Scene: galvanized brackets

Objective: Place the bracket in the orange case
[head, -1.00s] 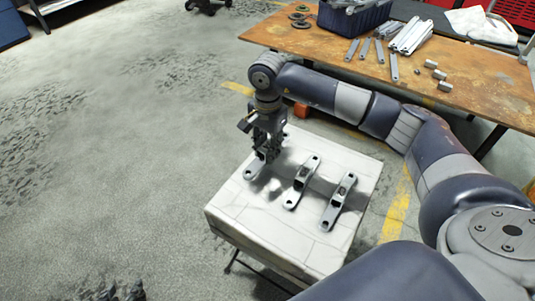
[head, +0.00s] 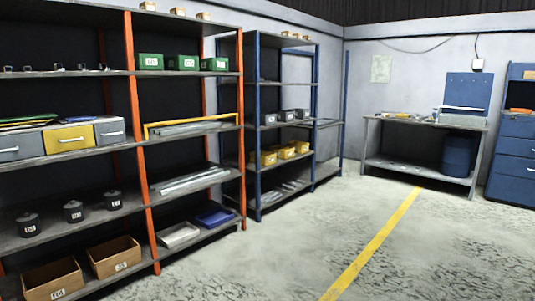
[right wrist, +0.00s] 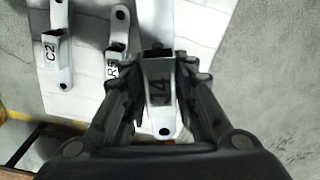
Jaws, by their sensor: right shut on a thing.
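In the right wrist view, my right gripper (right wrist: 160,90) is shut on a grey metal bracket (right wrist: 159,115). Two more brackets lie on the white table to the left: one marked C2 (right wrist: 62,60) and one whose label looks like R5 (right wrist: 119,45), partly hidden by the gripper. I cannot tell how far the held bracket is above the table. My left gripper is not in view. No thing in the head view is clearly an orange case.
In the head view, an orange-framed shelf (head: 137,130) holds green boxes (head: 183,62), a yellow drawer (head: 69,138) and cardboard boxes (head: 52,280). A blue shelf (head: 249,130) holds yellow bins (head: 285,153). A workbench (head: 420,122) and blue cabinet (head: 512,155) stand behind open floor.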

